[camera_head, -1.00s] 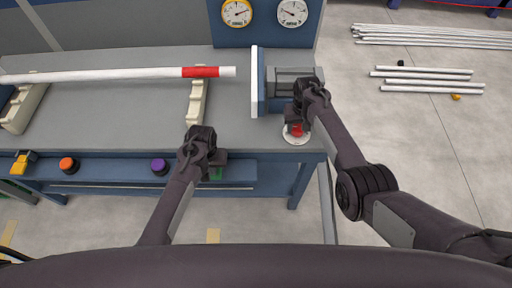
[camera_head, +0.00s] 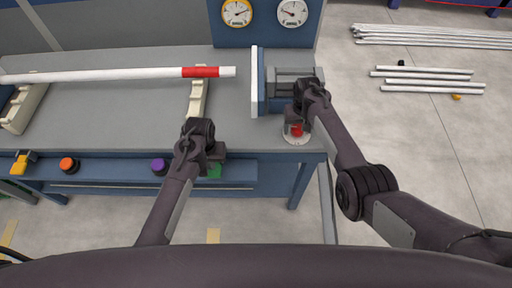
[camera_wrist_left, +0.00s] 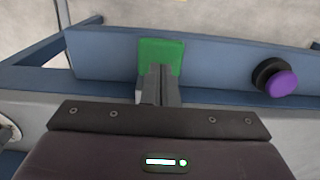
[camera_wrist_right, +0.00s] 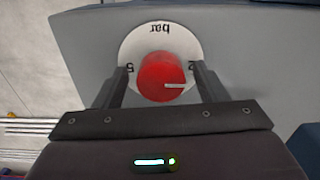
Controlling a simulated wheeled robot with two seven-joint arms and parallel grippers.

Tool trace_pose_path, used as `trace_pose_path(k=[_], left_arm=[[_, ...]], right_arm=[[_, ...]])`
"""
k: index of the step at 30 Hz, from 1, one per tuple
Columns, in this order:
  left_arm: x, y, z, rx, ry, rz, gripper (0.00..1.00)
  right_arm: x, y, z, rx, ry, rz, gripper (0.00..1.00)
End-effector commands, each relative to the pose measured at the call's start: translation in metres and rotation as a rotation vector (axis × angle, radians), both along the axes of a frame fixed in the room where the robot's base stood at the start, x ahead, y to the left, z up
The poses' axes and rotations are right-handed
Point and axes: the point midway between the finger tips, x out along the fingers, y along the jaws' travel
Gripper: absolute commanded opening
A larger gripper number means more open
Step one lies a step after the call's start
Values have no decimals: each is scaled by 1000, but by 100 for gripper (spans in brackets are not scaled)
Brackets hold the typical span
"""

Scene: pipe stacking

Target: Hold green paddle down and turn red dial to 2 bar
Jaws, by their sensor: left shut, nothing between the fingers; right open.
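The green paddle (camera_head: 214,171) is on the blue front rail; it also shows in the left wrist view (camera_wrist_left: 161,52). My left gripper (camera_head: 218,153) is shut and empty, its fingertips (camera_wrist_left: 158,70) over the paddle's near edge. I cannot tell whether they touch it. The red dial (camera_head: 296,131) sits on a round white scale plate (camera_wrist_right: 160,35) marked "bar", "5" and "2". My right gripper (camera_wrist_right: 163,82) is open with one finger on each side of the dial. Its white pointer mark faces right, near the partly hidden "2". Finger contact is unclear.
A yellow-rimmed gauge (camera_head: 237,12) and a white gauge (camera_head: 292,12) are on the back panel. A white pipe with a red band (camera_head: 201,72) lies on cream supports (camera_head: 198,98). An orange button (camera_head: 68,165) and a purple button (camera_head: 159,166) are along the front rail.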

Motion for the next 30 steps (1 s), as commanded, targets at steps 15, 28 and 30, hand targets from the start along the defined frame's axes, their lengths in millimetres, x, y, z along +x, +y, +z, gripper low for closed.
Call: trace_pose_path(k=[15, 28, 30], left_arm=[[0, 0, 0, 0, 0, 0, 0], [0, 0, 0, 0, 0, 0, 0], [0, 0, 0, 0, 0, 0, 0]], right_arm=[[1, 1, 5, 1, -3, 1, 65], [1, 1, 48, 1, -2, 1, 65], [1, 1, 55, 1, -3, 1, 65]])
